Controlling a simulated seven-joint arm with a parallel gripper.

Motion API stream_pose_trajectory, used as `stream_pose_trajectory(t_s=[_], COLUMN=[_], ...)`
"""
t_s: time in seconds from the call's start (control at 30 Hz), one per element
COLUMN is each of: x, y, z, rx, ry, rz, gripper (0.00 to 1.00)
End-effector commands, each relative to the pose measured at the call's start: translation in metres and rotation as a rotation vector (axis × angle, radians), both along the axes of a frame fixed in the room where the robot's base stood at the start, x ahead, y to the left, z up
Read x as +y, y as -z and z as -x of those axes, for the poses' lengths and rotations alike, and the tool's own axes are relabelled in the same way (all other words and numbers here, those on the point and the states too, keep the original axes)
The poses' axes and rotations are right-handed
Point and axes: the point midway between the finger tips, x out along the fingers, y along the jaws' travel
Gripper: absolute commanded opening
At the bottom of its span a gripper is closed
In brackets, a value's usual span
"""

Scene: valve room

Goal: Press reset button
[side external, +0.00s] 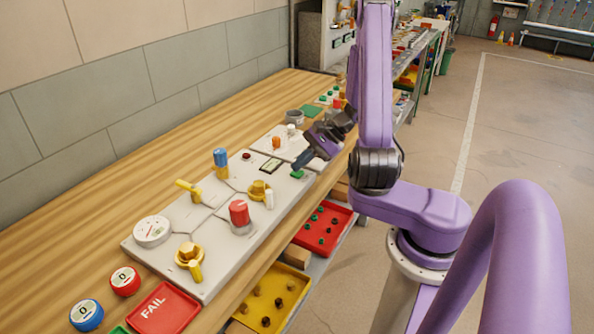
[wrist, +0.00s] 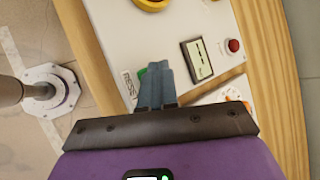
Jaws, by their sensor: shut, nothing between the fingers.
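The grey-white control panel (side external: 211,262) lies on the wooden bench. A green button (side external: 297,174) sits near its right edge in the side view. In the wrist view, the green button (wrist: 142,74) shows only as a sliver beside my fingers, next to a label reading "RESE", with the rest hidden. My gripper (side external: 299,164) is shut and empty, tilted down, with its fingertips at or just above the green button. In the wrist view, the shut fingertips (wrist: 156,67) cover most of the button. I cannot tell whether they touch it.
A small display (wrist: 197,60) and a small red button (wrist: 234,45) lie near the green one. The panel also carries a red knob (side external: 239,212), yellow valves (side external: 189,254) and a blue-topped post (side external: 220,158). Red (side external: 323,229) and yellow (side external: 272,299) bins sit below the bench edge.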

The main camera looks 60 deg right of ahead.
Motion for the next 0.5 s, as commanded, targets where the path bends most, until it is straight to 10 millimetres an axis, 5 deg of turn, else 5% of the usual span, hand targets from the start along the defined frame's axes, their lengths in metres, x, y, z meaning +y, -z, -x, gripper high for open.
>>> stream_pose_trajectory(t_s=[0.5], x=[-0.001], y=[-0.013], z=[0.000], rx=[0.000], ry=[0.001], rz=[0.003], gripper=[0.00])
